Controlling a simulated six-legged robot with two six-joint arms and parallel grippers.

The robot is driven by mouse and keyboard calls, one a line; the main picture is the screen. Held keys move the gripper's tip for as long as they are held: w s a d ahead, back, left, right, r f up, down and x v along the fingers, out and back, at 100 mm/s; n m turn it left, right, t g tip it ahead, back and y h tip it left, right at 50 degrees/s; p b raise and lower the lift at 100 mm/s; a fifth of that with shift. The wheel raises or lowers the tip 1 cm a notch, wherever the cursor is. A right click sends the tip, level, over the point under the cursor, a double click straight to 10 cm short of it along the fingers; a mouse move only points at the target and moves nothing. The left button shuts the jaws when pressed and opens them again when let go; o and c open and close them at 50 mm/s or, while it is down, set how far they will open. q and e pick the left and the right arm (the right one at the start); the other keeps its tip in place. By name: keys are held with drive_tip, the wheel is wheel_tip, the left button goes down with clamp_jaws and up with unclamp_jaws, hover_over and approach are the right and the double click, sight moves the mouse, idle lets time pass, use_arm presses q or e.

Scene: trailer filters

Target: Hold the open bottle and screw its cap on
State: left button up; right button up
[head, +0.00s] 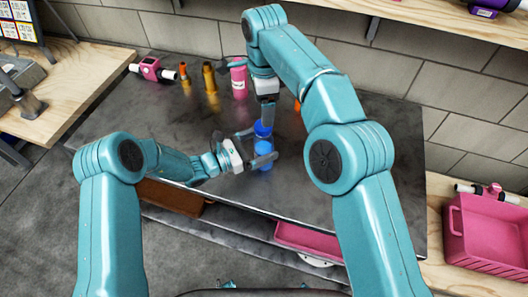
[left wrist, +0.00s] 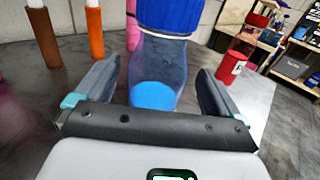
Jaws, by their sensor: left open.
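A clear blue bottle (left wrist: 165,65) stands upright on the dark tabletop, with a brighter blue patch in its lower part; it also shows in the head view (head: 263,150). A dark blue cap (left wrist: 178,14) is at its top, and in the head view the cap (head: 262,129) is in line with the bottle; whether it is threaded on I cannot tell. My left gripper (head: 264,144) is open, with one finger on each side of the bottle and gaps showing. My right gripper (head: 266,115) points down from above at the cap; its fingers are too small to judge.
A red container (left wrist: 232,68) stands right in the left wrist view. A pink bin (head: 488,232) is at right. The table's front left is clear.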

use_arm(q)
drive_tip(key=b+v, duration=0.3)
drive_tip(key=v, duration=1.2)
use_arm(e)
wheel_tip(320, 180, down, 3)
drive_tip(key=shift+f, duration=0.2)
use_arm(q)
drive_tip(key=shift+a+f, duration=0.1)
drive_tip(key=shift+a, duration=0.1)
